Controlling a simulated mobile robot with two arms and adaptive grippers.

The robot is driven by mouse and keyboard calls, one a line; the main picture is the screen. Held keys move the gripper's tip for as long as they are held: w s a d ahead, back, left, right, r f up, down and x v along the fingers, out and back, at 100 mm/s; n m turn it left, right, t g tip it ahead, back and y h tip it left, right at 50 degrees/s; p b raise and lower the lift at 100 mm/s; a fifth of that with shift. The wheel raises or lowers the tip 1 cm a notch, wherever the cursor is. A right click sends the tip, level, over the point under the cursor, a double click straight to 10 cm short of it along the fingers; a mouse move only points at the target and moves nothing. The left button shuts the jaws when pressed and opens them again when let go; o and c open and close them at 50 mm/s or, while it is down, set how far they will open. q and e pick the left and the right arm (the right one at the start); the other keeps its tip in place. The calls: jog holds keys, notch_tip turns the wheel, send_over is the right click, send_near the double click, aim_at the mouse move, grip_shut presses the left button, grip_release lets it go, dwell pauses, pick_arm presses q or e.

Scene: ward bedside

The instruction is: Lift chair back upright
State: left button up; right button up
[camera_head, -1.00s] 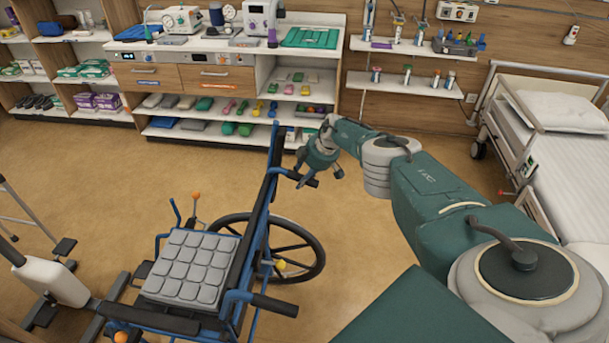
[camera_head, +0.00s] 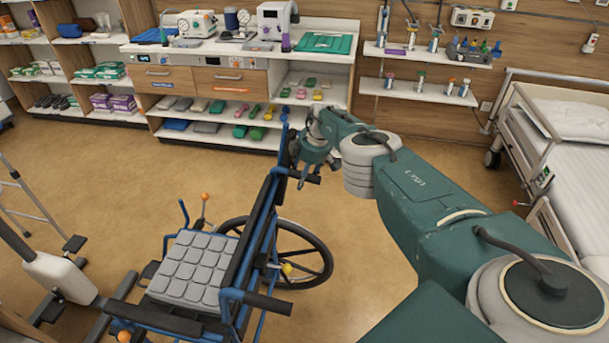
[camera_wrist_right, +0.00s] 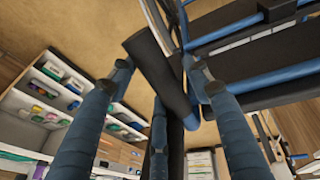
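The chair is a blue-framed wheelchair with a grey padded seat (camera_head: 190,270) at lower middle in the head view. Its dark back (camera_head: 252,232) shows nearly edge-on, and I cannot tell its exact tilt. Two black push handles stick out to the right, a far one (camera_head: 306,177) and a near one (camera_head: 267,303). My right gripper (camera_head: 308,172) is at the far handle. In the right wrist view, this dark handle (camera_wrist_right: 158,75) lies between the spread blue fingers of the gripper (camera_wrist_right: 158,92), with a gap on its left. My left gripper is out of view.
A counter with shelves (camera_head: 230,140) stands along the back wall. A bed (camera_head: 565,150) is at the right. A white and dark wheeled stand (camera_head: 60,278) is close to the chair's left. Open floor (camera_head: 120,180) lies between chair and shelves.

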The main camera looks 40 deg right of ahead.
jog(key=shift+d+r, duration=0.25)
jog(key=shift+r, duration=0.35)
jog(key=shift+s+r, duration=0.4)
jog(key=shift+r, duration=0.1)
jog(key=v, duration=0.9)
jog(key=shift+a+r, duration=0.25)
jog(key=shift+r, duration=0.1)
jog(key=shift+s, duration=0.1)
